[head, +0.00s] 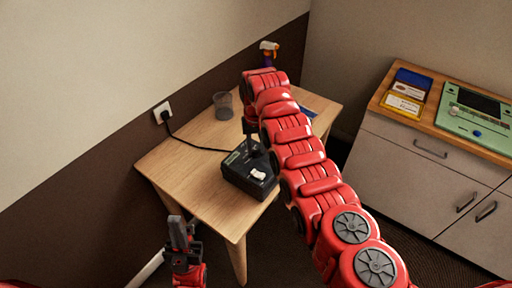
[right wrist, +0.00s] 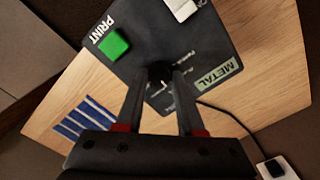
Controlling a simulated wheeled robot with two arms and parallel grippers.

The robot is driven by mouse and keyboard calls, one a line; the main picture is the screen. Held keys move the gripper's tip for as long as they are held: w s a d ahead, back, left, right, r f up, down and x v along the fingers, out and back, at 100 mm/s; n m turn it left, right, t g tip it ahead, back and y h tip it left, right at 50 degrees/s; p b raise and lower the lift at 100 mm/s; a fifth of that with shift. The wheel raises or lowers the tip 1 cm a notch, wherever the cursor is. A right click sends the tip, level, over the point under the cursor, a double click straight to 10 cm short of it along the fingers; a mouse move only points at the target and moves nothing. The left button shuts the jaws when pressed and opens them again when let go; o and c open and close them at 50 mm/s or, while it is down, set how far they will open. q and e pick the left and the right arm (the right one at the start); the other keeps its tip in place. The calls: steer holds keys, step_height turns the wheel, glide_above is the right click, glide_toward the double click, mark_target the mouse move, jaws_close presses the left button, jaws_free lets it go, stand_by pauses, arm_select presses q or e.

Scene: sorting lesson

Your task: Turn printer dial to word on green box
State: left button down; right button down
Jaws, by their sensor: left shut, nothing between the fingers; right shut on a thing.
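The black printer (head: 245,180) stands on a small wooden table. In the right wrist view its top (right wrist: 205,55) shows a green button (right wrist: 113,44) beside the word PRINT. A pale display (right wrist: 218,75) reads METAL. My right gripper (right wrist: 160,80) is shut on the dark round dial (right wrist: 160,70), with small words around it too blurred to read. In the head view my right arm partly hides the printer. My left gripper (head: 179,232) is shut and empty in front of the table. A light green box-like unit (head: 478,118) lies on the cabinet; no word on it is readable.
The table (head: 190,160) also bears a dark mesh cup (head: 223,104), a spray bottle (head: 269,50) and a blue striped item (right wrist: 85,118). A cable runs from printer to wall socket (head: 163,112). Blue (head: 412,80) and yellow (head: 403,106) boxes lie on the cabinet.

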steer(key=c, duration=0.5)
jaws_free()
steer(key=shift+r, duration=0.1)
step_height(320, 180, up, 9)
steer(key=b, duration=0.2)
step_height(320, 180, up, 8)
steer(key=p, duration=0.7)
glide_above(256, 150)
steer(key=shift+r, duration=0.1)
